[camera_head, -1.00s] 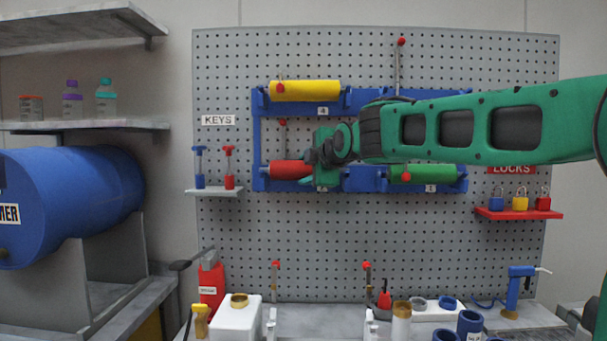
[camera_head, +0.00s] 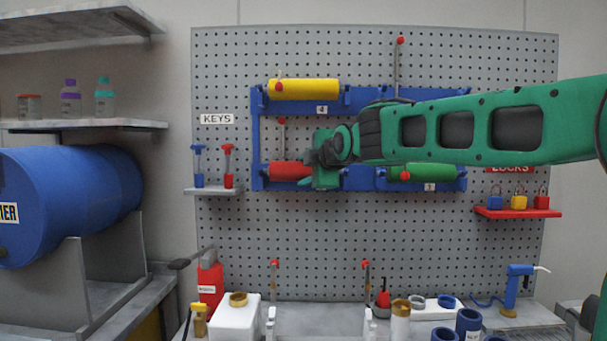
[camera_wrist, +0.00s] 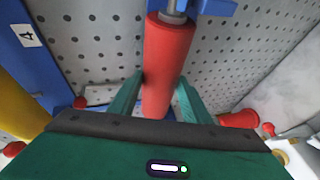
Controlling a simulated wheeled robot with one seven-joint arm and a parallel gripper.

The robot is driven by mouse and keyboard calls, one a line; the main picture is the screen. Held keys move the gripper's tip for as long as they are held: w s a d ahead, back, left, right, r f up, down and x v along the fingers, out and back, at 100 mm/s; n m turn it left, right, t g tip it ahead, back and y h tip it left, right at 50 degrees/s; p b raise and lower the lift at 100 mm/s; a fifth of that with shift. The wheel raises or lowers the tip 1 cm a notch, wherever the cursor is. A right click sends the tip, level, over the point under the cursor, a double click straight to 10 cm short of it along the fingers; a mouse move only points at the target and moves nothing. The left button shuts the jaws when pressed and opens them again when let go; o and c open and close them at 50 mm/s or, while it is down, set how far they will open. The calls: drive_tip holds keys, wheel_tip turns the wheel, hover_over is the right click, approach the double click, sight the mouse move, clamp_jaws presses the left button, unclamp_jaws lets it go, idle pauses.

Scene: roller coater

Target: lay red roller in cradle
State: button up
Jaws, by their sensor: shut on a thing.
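The red roller (camera_head: 288,170) is at the lower left of the blue rack (camera_head: 257,130) on the pegboard. In the wrist view, the red roller (camera_wrist: 168,65) lies between my two green fingers. My gripper (camera_wrist: 160,92) is shut on it. In the head view, my gripper (camera_head: 322,175) covers the roller's right part. The roller's metal end shaft (camera_wrist: 175,14) shows near a blue bracket; I cannot tell whether it touches. Two pale uprights with a plate between (camera_head: 318,322) stand on the bench below, perhaps the cradle; the bottom edge cuts them off.
A yellow roller (camera_head: 303,89) and a green roller (camera_head: 425,172) sit in the rack. A key shelf (camera_head: 212,190) is left, a red lock shelf (camera_head: 517,213) right. A white container (camera_head: 235,317) and blue cups (camera_head: 468,322) stand on the bench. The pegboard's lower middle is clear.

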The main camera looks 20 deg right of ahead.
drive_tip(key=o, duration=1)
drive_tip(key=shift+f, duration=0.1)
drive_tip(key=shift+o, duration=0.2)
drive_tip(key=shift+f, duration=0.1)
